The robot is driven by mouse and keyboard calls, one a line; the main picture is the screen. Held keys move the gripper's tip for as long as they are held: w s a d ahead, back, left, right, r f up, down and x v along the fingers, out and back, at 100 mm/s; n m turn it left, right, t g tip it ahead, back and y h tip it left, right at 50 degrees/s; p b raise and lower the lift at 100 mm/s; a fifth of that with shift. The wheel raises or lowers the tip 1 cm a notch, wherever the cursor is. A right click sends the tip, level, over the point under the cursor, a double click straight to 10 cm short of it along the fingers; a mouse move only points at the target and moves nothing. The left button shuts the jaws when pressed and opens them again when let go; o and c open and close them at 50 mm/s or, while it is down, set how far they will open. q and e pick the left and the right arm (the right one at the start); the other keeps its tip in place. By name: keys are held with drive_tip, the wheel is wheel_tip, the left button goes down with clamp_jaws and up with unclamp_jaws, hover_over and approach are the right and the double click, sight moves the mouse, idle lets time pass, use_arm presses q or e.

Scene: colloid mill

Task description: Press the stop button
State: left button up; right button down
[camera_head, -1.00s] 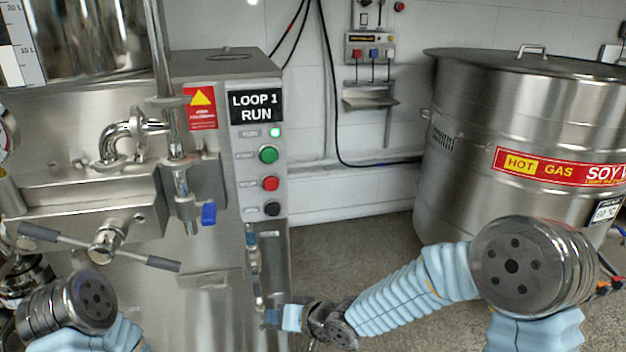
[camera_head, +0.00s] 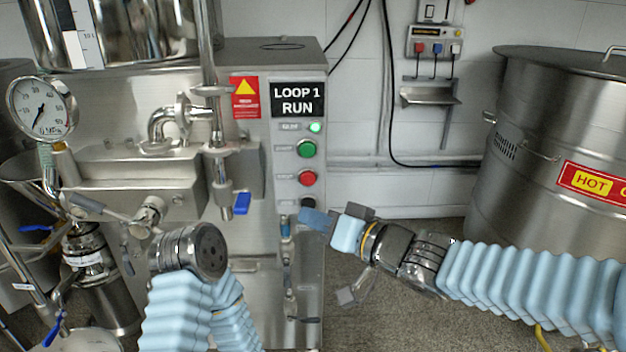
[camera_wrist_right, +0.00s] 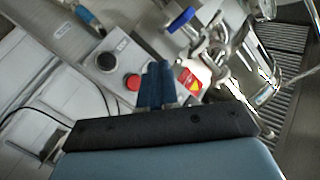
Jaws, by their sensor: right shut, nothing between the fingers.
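The red stop button (camera_head: 307,178) sits on the upright steel panel, below the green button (camera_head: 307,148) and above a black button (camera_head: 307,201). The green lamp (camera_head: 316,127) at the top is lit. My right gripper (camera_head: 313,218) is shut and empty, its blue fingertips just below the red button in the picture and by the black one. In the right wrist view the fingers (camera_wrist_right: 157,85) are closed together, with the red button (camera_wrist_right: 133,82) just left of them and the black button (camera_wrist_right: 107,60) further left. I cannot tell if they touch the panel. My left gripper does not show.
A sign (camera_head: 298,100) reads "LOOP 1 RUN". A blue-handled valve (camera_head: 242,203) and pipe stand left of the buttons. A large steel tank (camera_head: 540,150) stands at right. Clear floor lies between panel and tank.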

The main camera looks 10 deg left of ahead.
sight(308, 178)
drive_tip(key=shift+w, duration=0.15)
drive_tip(key=shift+w+a+p, duration=0.4)
drive_tip(key=shift+w+p, duration=0.3)
drive_tip(key=shift+w, duration=0.65)
drive_tip(key=shift+w+a+p, duration=0.45)
drive_tip(key=shift+w+p, duration=0.2)
drive_tip(key=shift+w, duration=0.75)
drive_tip(key=shift+w+a+p, duration=0.4)
drive_tip(key=shift+w+p, duration=0.3)
drive_tip(key=shift+w, duration=0.65)
drive_tip(key=shift+w+a+p, duration=0.1)
drive_tip(key=shift+w+p, duration=0.3)
drive_tip(key=shift+p, duration=0.2)
